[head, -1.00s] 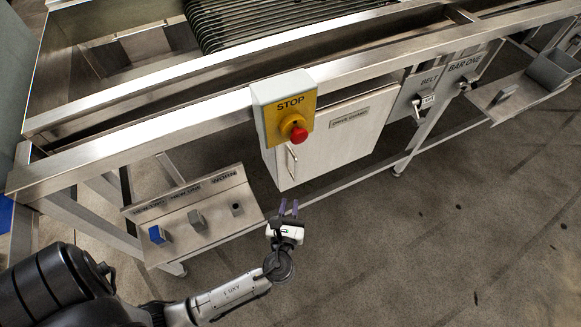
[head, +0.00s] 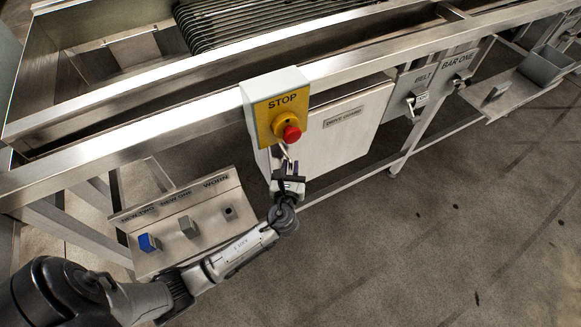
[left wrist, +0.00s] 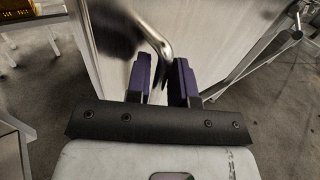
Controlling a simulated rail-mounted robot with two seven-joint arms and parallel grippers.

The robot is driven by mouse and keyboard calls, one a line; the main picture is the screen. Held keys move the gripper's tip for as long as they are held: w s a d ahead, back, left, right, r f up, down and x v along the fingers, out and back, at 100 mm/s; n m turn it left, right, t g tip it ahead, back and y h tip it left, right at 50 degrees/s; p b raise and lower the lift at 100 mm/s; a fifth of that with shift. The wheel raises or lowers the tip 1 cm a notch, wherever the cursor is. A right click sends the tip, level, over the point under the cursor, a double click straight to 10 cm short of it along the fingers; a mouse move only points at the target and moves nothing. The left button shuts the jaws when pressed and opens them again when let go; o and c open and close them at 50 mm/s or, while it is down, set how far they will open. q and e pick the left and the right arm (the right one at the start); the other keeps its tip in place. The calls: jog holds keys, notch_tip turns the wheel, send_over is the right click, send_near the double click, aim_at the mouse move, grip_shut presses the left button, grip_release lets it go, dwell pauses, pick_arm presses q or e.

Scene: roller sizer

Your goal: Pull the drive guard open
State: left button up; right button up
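The drive guard (head: 350,137) is a pale, labelled metal panel under the machine's front rail. It looks shut, and its upper left is partly hidden by the stop box. Its bar handle (head: 287,153) is near the left edge, below the stop box. The handle (left wrist: 156,36) shows blurred in the left wrist view, just ahead of the fingertips and roughly in line with the gap. My left gripper (head: 288,172) is at the handle's lower end. In the left wrist view its two purple fingers (left wrist: 161,75) stand apart with nothing clamped between them. My right gripper is out of view.
The yellow stop box (head: 278,112) with a red button sits just above the handle, close to my gripper. A sloped tray (head: 195,235) with small blue and grey blocks is at lower left. Belt and bar switches (head: 412,100) are to the right. The floor at right is clear.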

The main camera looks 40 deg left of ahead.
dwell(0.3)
pick_arm(q)
grip_shut()
dwell(0.3)
